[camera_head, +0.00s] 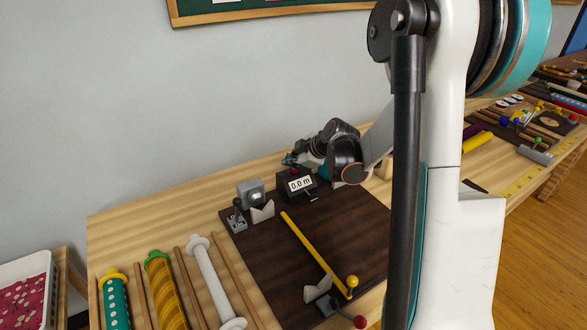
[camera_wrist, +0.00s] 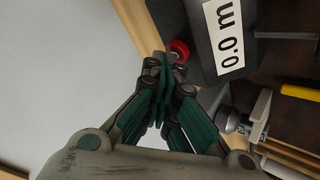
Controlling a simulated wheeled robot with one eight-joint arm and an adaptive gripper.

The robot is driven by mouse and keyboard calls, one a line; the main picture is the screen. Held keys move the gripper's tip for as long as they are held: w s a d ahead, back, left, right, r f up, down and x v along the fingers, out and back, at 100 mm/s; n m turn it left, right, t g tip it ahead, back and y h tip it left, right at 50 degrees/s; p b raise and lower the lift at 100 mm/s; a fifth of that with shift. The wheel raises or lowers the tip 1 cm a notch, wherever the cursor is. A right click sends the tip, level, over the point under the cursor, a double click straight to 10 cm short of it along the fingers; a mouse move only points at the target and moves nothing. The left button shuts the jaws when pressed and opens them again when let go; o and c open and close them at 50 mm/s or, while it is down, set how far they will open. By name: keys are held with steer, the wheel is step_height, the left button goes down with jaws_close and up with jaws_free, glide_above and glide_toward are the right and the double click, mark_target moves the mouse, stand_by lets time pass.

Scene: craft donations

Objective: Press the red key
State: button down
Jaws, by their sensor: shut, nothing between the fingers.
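The red key (camera_wrist: 179,49) is a small round red piece on the side of the dark box (camera_wrist: 208,48), whose white label reads "0.0 m".
The dark box stands on a dark brown board (camera_head: 265,262). A grey box (camera_head: 250,191), a small lever (camera_head: 237,217) and a yellow rod (camera_head: 313,252) are also on it. Several fabric rolls lie at the front left. A red-knobbed handle (camera_head: 360,321) is at the front.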

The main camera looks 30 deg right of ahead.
mark_target(291, 170)
steer(key=shift+r+p, duration=0.45)
steer(key=shift+r, duration=0.35)
step_height(291, 170, up, 5)
steer(key=p, duration=0.3)
steer(key=shift+a, duration=0.1)
stand_by(0.4)
